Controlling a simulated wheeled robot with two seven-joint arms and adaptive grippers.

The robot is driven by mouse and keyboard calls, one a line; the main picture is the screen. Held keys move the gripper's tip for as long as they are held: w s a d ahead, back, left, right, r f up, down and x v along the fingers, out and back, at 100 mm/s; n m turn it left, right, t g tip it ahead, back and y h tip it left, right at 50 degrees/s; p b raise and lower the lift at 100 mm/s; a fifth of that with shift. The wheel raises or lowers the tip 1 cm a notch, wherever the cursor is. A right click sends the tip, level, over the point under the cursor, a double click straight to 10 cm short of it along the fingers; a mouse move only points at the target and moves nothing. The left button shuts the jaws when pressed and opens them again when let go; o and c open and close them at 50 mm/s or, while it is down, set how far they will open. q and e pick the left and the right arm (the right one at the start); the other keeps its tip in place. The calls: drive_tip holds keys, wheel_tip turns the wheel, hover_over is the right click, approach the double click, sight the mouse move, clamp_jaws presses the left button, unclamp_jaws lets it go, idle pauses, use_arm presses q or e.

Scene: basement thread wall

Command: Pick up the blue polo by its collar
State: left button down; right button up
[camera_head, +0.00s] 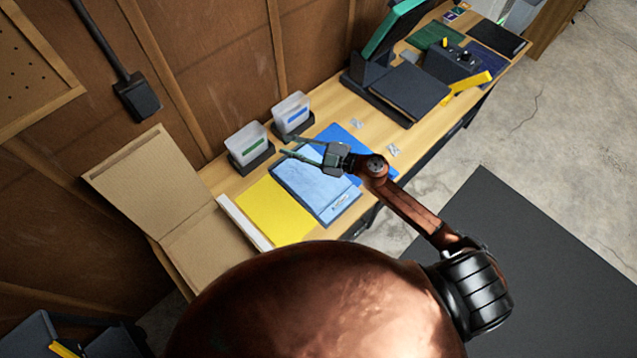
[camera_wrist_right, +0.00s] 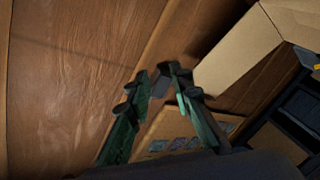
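A light blue folded garment, apparently the polo (camera_head: 312,190), lies flat on the workbench in the head view, with a small label near its lower right edge. I cannot make out its collar. My right gripper (camera_head: 282,145) reaches in over the garment's far edge, its fingers pointing left toward the wall and spread apart with nothing between them. Whether it touches the cloth cannot be told. In the right wrist view my gripper (camera_wrist_right: 158,72) shows two separated green fingers facing the wooden wall. The polo does not clearly show there. My left gripper is not in view.
A yellow sheet (camera_head: 275,212) and an open cardboard box (camera_head: 155,185) are left of the polo. A brighter blue sheet (camera_head: 343,136) lies behind it. Two clear bins (camera_head: 248,144) (camera_head: 291,114) stand against the wall. A dark machine (camera_head: 410,88) sits farther along the workbench.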

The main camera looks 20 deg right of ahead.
wheel_tip(320, 180, down, 4)
drive_tip(key=s+a+n+g, duration=0.2)
drive_tip(key=n+g, duration=0.1)
drive_tip(key=g, duration=0.1)
drive_tip(key=n+g+h, duration=0.2)
drive_tip(key=g+h, duration=0.6)
drive_tip(key=g, duration=0.1)
approach(340, 201)
drive_tip(key=a, duration=0.2)
wheel_tip(340, 201, down, 3)
drive_tip(key=shift+s+r+m+h, duration=0.2)
drive_tip(key=shift+m+h, duration=0.1)
drive_tip(key=shift+h, duration=0.2)
drive_tip(key=shift+p+x, duration=0.75)
drive_tip(key=shift+x, duration=2.1)
drive_tip(key=shift+s, duration=0.1)
drive_tip(key=shift+c, duration=0.3)
clamp_jaws()
